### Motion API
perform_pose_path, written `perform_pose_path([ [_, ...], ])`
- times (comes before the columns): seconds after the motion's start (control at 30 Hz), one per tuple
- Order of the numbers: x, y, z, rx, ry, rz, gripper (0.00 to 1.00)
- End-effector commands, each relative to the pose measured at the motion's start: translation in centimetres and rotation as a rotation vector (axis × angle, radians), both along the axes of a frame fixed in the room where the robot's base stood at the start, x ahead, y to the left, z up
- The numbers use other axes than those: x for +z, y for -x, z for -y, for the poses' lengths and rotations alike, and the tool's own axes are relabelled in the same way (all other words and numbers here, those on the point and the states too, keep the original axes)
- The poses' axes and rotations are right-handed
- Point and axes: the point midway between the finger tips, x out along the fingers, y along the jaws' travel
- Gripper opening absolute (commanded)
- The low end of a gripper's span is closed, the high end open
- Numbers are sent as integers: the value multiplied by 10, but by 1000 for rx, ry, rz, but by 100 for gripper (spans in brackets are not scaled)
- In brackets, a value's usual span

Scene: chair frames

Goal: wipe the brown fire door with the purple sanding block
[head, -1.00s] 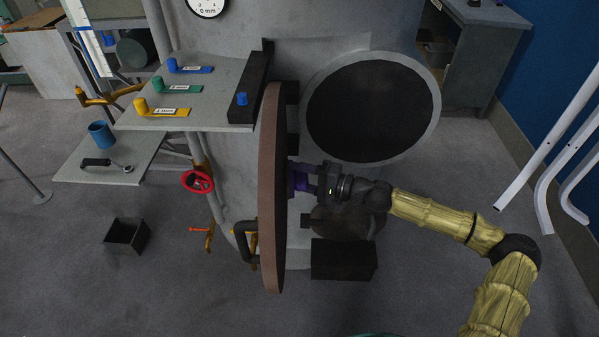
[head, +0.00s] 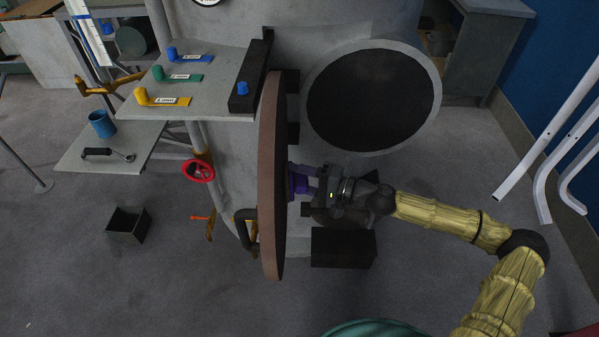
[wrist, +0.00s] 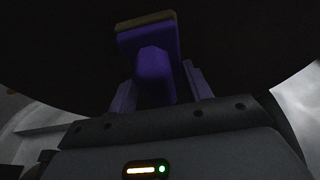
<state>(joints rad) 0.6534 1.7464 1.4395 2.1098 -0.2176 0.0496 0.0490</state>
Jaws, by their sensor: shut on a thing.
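The brown fire door (head: 271,180) stands open and shows almost edge-on in the head view, with its dark inner face to the right. My gripper (head: 302,181) is at that inner face, around mid-height. It is shut on the purple sanding block (head: 297,181), which also shows in the wrist view (wrist: 156,72) between the two fingers. The block's brownish pad points at the dark door face that fills the wrist view. Whether the pad touches the door cannot be told.
The round dark opening (head: 370,98) is behind and right of the door. A black box (head: 343,247) sits low beside the door. A grey shelf (head: 215,100) with coloured handles is to the left. A bent black door handle (head: 244,229) sticks out left of the door.

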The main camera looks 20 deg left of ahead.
Motion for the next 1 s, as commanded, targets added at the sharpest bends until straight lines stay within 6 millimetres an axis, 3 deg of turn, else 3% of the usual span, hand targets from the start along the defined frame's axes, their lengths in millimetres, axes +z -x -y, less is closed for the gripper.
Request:
perform_pose_path([
  [0.23, 0, 16, 4, 2, 0, -1, 32],
  [0.67, 0, 21, 5, 1, 0, -1, 32],
  [1.0, 1, 44, 12, 2, 0, -1, 32],
])
